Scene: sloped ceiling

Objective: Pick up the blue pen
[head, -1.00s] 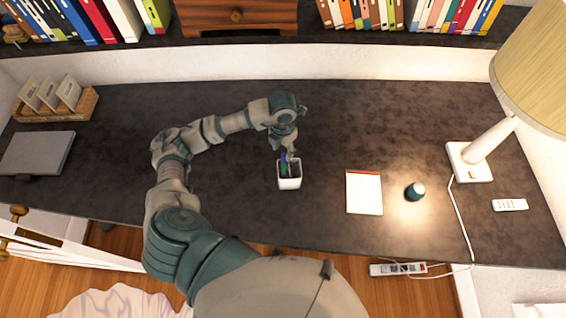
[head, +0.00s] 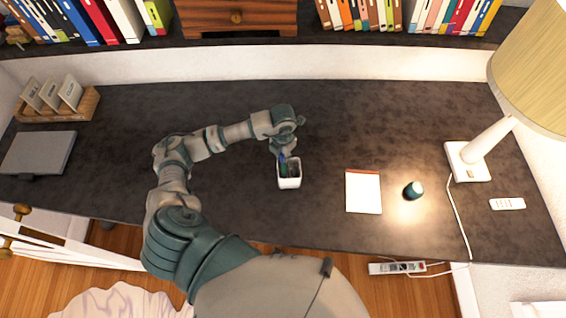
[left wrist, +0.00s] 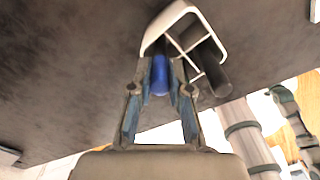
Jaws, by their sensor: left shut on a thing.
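The blue pen (left wrist: 160,75) shows in the left wrist view between the fingertips of my left gripper (left wrist: 163,82), which is shut on it. Its far end is at the white pen holder (left wrist: 168,20), and I cannot tell how deep it sits inside. In the head view the holder (head: 289,183) stands upright on the dark desk, with my left gripper (head: 283,156) at its back rim. The fingers hide most of the pen there. My right gripper is not in view.
A dark pen (left wrist: 217,75) stands in another compartment of the divided holder. A notepad (head: 363,192), a dark teal round object (head: 413,190) and a lamp (head: 483,150) stand to the right. A closed laptop (head: 38,152) lies left. The desk behind the holder is clear.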

